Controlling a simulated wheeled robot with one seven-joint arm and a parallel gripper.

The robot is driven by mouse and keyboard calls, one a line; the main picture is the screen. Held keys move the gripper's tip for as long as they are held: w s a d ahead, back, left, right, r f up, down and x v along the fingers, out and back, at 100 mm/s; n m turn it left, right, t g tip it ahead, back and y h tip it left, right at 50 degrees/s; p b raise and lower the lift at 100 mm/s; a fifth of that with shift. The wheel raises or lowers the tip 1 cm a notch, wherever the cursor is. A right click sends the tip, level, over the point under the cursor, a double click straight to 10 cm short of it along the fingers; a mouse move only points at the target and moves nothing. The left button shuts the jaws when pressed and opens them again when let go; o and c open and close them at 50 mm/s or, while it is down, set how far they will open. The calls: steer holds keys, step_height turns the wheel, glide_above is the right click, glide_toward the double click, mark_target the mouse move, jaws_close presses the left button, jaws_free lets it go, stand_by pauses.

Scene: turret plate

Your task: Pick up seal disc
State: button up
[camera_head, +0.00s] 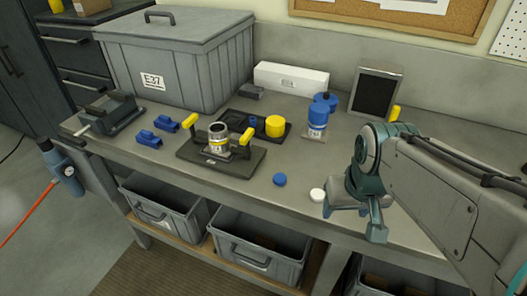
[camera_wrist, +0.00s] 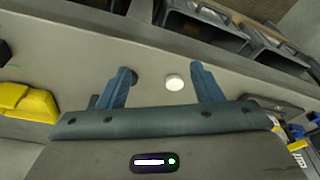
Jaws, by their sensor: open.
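A small white disc (camera_head: 317,194), which looks like the seal disc, lies flat on the bench near its front edge. In the wrist view the white disc (camera_wrist: 174,82) shows between the two fingers, nearer the right one, with a gap on both sides. My gripper (camera_head: 352,216) is open and empty, pointing down just right of the disc in the head view. Its blue-grey fingers also show in the wrist view (camera_wrist: 160,70). A blue disc (camera_head: 280,179) lies a little left of the white one. No label shows on either disc.
A dark fixture plate (camera_head: 190,152) with yellow clamps holds a metal jar (camera_head: 218,141). Behind it is a black tray (camera_head: 240,118) with a yellow cylinder (camera_head: 275,126). A blue bottle (camera_head: 317,122) and a dark framed panel (camera_head: 375,93) stand behind. Bench around the discs is clear.

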steer(key=w+a+r+n+g+p, duration=0.1)
steer(key=w+a+r+n, duration=0.3)
steer(key=w, duration=0.4)
steer(key=n+g+p, duration=0.1)
steer(key=n+g, duration=0.1)
steer(key=n, duration=0.5)
glide_above(280, 177)
steer(key=f, duration=0.7)
steer(key=shift+s+a, duration=0.15)
steer(key=shift+s, duration=0.15)
steer(key=shift+w+f+p, duration=0.2)
steer(key=shift+f+p, duration=0.55)
steer(key=shift+f, duration=2.2)
steer(key=c, duration=1)
